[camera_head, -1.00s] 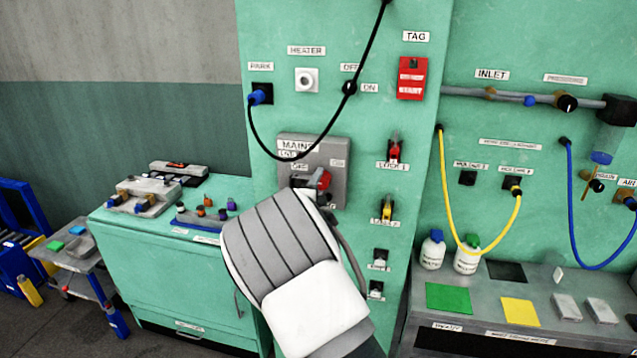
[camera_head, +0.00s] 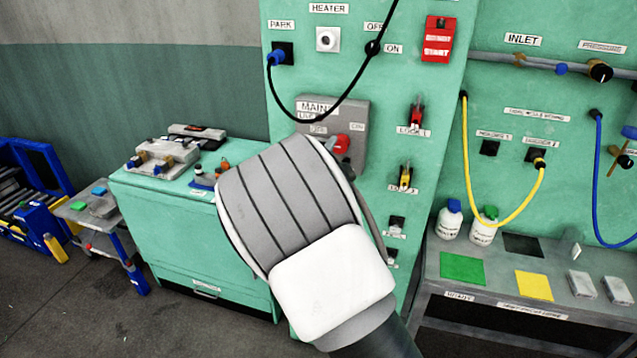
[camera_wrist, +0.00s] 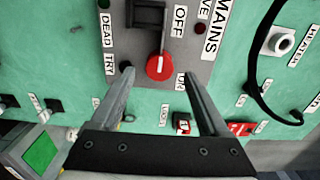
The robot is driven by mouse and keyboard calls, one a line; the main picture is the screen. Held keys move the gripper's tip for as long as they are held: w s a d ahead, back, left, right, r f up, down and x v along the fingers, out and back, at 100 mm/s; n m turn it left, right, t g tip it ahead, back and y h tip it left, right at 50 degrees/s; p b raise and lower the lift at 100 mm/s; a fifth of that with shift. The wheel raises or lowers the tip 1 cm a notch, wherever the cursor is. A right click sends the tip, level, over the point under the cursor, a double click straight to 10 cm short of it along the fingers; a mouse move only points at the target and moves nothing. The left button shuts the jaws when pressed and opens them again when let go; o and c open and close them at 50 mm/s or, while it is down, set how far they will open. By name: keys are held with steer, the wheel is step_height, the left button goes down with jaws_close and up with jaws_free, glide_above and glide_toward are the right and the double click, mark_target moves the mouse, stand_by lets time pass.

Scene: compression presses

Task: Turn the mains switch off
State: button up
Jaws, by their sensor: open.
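My gripper (camera_wrist: 158,75) is open and empty. Its two fingers reach towards the box, and the knob appears between their tips. I cannot tell whether the tips touch the box. In the head view my arm hides the gripper and the box's lower part.
A black cable (camera_head: 352,82) hangs in a loop from the blue PARK plug (camera_head: 276,58), crossing in front of the box. Lockout items (camera_head: 416,114) are right of the box. A green cabinet (camera_head: 190,235) stands left, a bench (camera_head: 510,275) right.

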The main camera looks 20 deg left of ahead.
steer(key=s+b, duration=0.1)
steer(key=s, duration=1.1)
steer(key=shift+a, duration=0.15)
steer(key=shift+w, duration=0.1)
